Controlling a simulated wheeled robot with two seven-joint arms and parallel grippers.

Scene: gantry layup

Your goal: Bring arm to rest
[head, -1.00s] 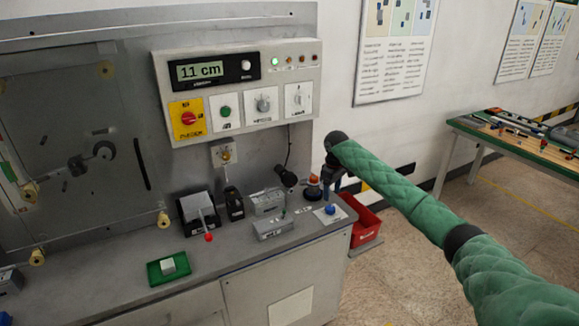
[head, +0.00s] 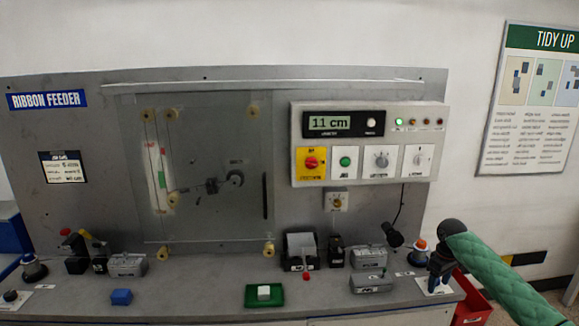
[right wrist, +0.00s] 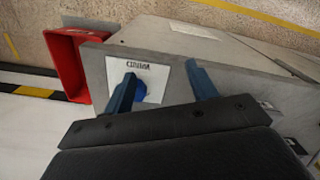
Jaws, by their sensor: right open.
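My right arm comes in from the right in its green sleeve, and its gripper (head: 437,276) hangs over the right end of the grey bench (head: 220,285). In the right wrist view the two blue fingers of this gripper (right wrist: 160,88) stand wide apart with nothing between them. Below them is a white labelled plate (right wrist: 153,73) with a round blue knob (right wrist: 140,90), partly hidden by the left finger. I cannot tell whether the finger touches the knob. My left gripper is in neither view.
A red bin (head: 472,300) stands beside the bench's right end. An orange-topped dark item (head: 419,249) stands close left of my right gripper. A control panel (head: 368,143) is above.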

